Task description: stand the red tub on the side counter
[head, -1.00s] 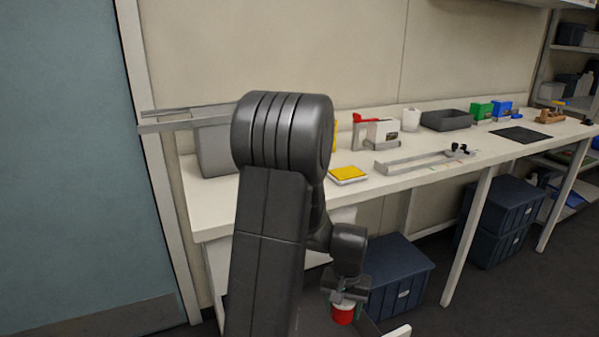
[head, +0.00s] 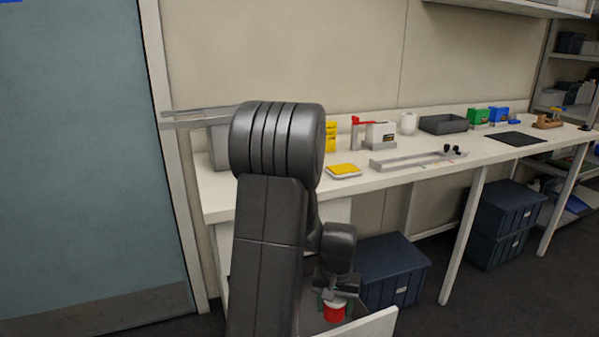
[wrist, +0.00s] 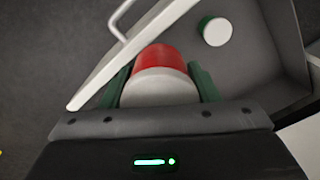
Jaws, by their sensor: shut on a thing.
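The red tub (head: 334,312) has a white lid or end, and it also shows in the wrist view (wrist: 159,62). My gripper (head: 336,292) is shut on it, with the dark green fingers (wrist: 160,85) on both sides of the tub in the wrist view. The tub is held at an open drawer with a white front (head: 368,324); I cannot tell its exact height over the drawer. A long white counter (head: 400,178) runs along the wall; the frames do not show whether this is the side counter.
A green tub with a white top (wrist: 216,31) stands in the grey drawer. The counter holds a yellow-topped pad (head: 343,170), a metal rail fixture (head: 410,161) and a dark tray (head: 443,123). Dark blue bins (head: 392,270) stand below. A blue-grey door (head: 85,150) is at left.

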